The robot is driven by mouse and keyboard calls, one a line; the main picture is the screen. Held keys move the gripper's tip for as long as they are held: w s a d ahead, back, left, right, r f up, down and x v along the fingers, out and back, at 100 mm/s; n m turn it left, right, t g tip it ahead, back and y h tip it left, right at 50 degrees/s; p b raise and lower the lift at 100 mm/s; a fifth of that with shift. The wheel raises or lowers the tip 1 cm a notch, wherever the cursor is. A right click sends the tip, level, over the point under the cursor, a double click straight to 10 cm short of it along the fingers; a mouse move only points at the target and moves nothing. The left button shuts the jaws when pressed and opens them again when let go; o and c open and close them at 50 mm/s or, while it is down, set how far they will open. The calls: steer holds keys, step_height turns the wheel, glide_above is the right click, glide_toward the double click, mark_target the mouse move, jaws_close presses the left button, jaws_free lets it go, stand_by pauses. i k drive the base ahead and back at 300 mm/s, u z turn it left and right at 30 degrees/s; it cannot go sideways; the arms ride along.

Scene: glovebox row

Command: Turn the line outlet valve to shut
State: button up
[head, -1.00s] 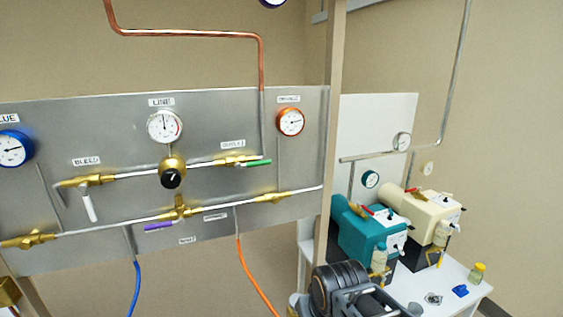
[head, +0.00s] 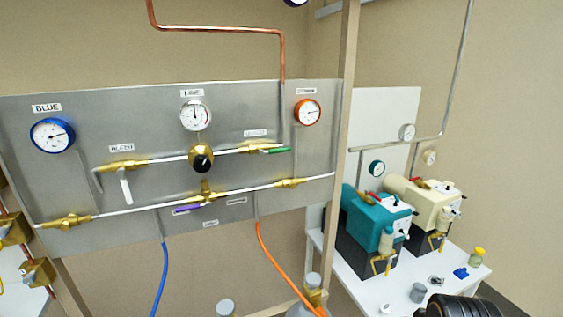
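The line outlet valve (head: 257,148) is a brass valve on the upper pipe of the grey panel, in the head view, under a small label that seems to read OUTLET. Its green lever (head: 277,151) points right, roughly along the pipe. Nothing touches it. My gripper is not in view; only a black ribbed part of my arm shows at the bottom right, well away from the valve.
Near the valve are a black-knobbed regulator (head: 202,158), a white bleed lever (head: 125,186) and a purple lever (head: 188,209). A wooden post (head: 344,120) stands right of the panel. Pumps (head: 378,215) sit on a white table (head: 405,290) beyond.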

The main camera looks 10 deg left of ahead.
mark_target(262, 152)
steer(key=z, duration=0.3)
steer(key=k, duration=0.3)
steer(key=u, duration=1.1)
